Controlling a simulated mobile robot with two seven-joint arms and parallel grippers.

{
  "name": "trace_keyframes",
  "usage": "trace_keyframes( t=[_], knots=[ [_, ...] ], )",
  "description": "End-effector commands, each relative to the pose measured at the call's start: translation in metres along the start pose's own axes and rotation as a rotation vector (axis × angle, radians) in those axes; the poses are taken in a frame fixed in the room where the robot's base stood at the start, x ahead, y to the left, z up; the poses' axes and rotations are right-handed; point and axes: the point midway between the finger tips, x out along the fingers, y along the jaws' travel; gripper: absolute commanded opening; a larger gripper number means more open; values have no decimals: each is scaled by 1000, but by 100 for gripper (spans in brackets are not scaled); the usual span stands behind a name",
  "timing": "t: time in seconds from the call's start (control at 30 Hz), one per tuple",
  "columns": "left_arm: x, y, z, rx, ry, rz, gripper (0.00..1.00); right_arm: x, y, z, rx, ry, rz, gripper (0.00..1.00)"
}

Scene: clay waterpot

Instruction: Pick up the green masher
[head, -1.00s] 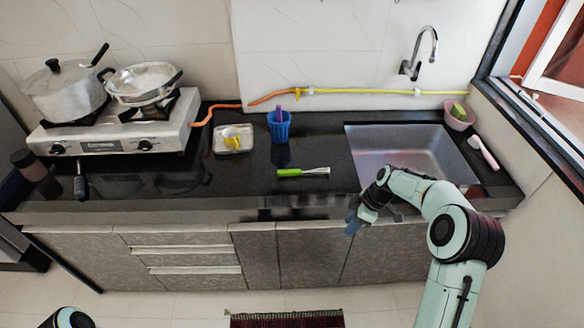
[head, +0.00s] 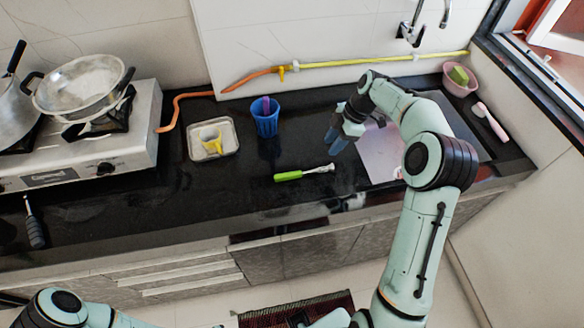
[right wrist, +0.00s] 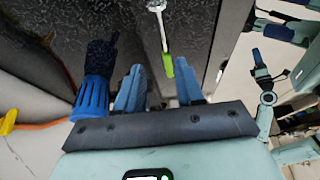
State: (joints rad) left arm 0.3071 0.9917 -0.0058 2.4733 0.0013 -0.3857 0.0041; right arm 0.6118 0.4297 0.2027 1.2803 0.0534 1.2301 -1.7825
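In the right wrist view, the fingers (right wrist: 160,85) are apart with nothing gripped. The masher's green handle (right wrist: 168,65) shows beyond the gap, near the right finger. My left arm enters at the head view's bottom left; its gripper is not clearly visible.
A blue cup (head: 266,121) holding a purple item and a tray (head: 230,150) with a yellow item stand left of the gripper. The stove (head: 130,150) is at left. Counter around the masher is clear.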

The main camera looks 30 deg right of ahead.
Motion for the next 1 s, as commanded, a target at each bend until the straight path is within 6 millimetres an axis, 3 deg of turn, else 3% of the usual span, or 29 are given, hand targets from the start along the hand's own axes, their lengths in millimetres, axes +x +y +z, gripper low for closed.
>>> trace_keyframes(
  t=[0.1, 0.3, 0.53, 0.8, 1.0],
  knots=[
    [3, -2, 2, -1, -3, -1, 50, 27, -2, 0, 0, 2, -7, 37],
    [4, -2, 2, -1, -3, -1, 50, 59, -1, 0, 0, 1, -4, 37],
    [3, -2, 1, -1, -2, -1, 50, 75, -2, -1, 0, 1, -4, 37],
    [-1, 1, -1, 0, 1, 0, 50, 113, -4, -2, 0, 1, -2, 37],
    [-2, 1, -1, 0, 1, 0, 50, 121, -4, -2, 0, 0, -1, 37]
  ],
)
